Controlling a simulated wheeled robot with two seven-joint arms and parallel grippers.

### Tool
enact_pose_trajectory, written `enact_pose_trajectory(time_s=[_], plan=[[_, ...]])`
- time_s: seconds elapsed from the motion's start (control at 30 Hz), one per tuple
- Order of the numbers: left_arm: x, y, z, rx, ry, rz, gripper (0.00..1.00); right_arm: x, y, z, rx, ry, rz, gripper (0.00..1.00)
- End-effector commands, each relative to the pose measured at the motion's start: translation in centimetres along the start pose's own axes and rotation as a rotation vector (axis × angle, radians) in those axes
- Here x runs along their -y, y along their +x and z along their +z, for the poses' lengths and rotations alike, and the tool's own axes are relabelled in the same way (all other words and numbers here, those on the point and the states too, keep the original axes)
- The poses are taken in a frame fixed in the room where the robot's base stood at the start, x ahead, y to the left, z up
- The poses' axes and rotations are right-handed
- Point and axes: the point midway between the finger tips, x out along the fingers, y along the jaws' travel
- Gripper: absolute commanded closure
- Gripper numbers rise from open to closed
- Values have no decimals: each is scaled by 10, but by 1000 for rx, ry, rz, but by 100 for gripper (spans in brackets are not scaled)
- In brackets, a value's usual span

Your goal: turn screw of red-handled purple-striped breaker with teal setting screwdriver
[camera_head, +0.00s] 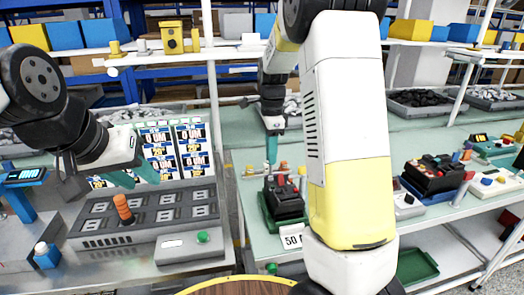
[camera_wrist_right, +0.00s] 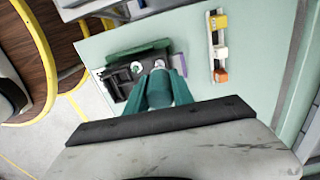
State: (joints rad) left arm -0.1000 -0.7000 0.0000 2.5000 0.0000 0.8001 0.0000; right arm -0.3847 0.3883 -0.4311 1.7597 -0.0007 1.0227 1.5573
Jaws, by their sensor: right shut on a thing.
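A black breaker with a red handle (camera_head: 284,200) sits in a dark green tray (camera_head: 266,226) on the bench. It also shows in the right wrist view (camera_wrist_right: 121,84), with a small purple patch on one side. My right gripper (camera_head: 271,152) points down just above and behind this breaker. In the wrist view my right gripper (camera_wrist_right: 159,92) is shut on a teal cylinder, the screwdriver's handle (camera_wrist_right: 160,88). Its tip is hidden, so I cannot tell whether it touches the screw. My left gripper (camera_head: 133,180) is open and empty above the grey panel.
The grey panel (camera_head: 150,225) at left carries an orange-handled piece (camera_head: 123,208). A green button (camera_head: 202,237) is on a box in front. Another dark breaker (camera_head: 434,172) stands at right. A narrow rack (camera_wrist_right: 214,62) with coloured pieces lies beside the green tray.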

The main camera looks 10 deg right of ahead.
Motion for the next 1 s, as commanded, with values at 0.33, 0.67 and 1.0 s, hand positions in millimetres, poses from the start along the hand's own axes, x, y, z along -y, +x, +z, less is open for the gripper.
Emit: enact_pose_trajectory(time_s=[0.33,0.67,1.0], plan=[[0,0,0,0,0,0,64,0,-12,0,0,0,0,100],[0,0,0,0,0,0,64,0,-19,0,0,0,-2,100],[0,0,0,0,0,0,64,0,-46,0,0,1,-1,100]])
